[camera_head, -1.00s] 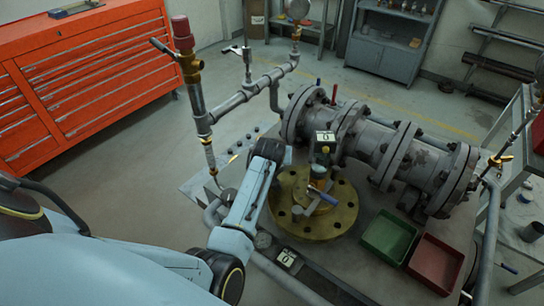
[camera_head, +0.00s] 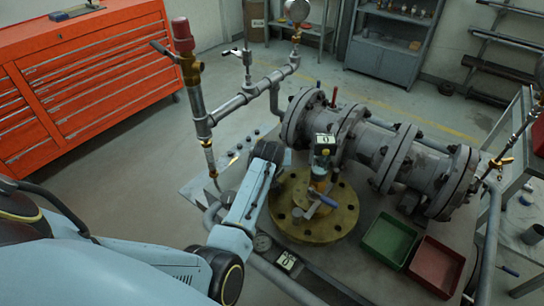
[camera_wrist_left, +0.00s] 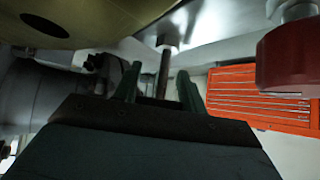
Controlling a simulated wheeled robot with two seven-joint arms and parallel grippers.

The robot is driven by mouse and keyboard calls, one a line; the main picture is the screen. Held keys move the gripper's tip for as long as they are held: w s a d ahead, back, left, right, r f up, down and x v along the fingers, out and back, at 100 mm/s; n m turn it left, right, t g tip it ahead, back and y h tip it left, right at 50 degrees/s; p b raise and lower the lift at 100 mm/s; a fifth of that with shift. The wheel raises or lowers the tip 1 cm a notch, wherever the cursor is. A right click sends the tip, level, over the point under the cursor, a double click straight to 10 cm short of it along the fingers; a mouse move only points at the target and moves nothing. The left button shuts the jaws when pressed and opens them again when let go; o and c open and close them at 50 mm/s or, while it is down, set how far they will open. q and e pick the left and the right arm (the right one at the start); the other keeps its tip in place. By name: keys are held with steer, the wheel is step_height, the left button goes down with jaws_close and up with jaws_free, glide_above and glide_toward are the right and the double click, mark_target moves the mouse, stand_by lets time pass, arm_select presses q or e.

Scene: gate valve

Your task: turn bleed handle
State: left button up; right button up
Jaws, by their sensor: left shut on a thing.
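My left gripper shows in the left wrist view (camera_wrist_left: 160,82), its two green fingers on either side of a thin metal rod (camera_wrist_left: 163,72). It is shut on this rod, which joins a round metal fitting (camera_wrist_left: 167,40). In the head view my left wrist hides the fingers and the rod, left of the brass flange (camera_head: 340,228). I cannot tell whether the rod is the bleed handle. A blue-gripped lever (camera_head: 328,202) stands above the brass flange, apart from my wrist. My right gripper is not in view.
A grey flanged pipe (camera_head: 365,143) lies behind the brass flange. A pipe with a red-capped valve (camera_head: 183,38) rises at the left. A green bin (camera_head: 388,240) and a red bin (camera_head: 436,266) sit at the right. An orange tool cabinet (camera_head: 90,75) stands at the back left.

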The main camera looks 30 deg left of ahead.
arm_select(q)
steer(key=shift+d+r+m+t+h+p, duration=0.15)
steer(key=shift+m+t+h+p, duration=0.25)
steer(key=shift+m+h+p, duration=1.45)
steer(key=shift+y+p, duration=0.35)
steer(key=shift+p, duration=0.3)
steer(key=shift+m, duration=0.55)
steer(key=shift+d+f+m+h, duration=0.1)
steer(key=shift+f+m+h, duration=0.1)
steer(key=shift+m+h, duration=0.6)
steer(key=shift+d+m+h+b, duration=0.25)
steer(key=shift+m+h+b, duration=0.75)
steer(key=shift+m+b, duration=0.2)
steer(key=o, duration=1)
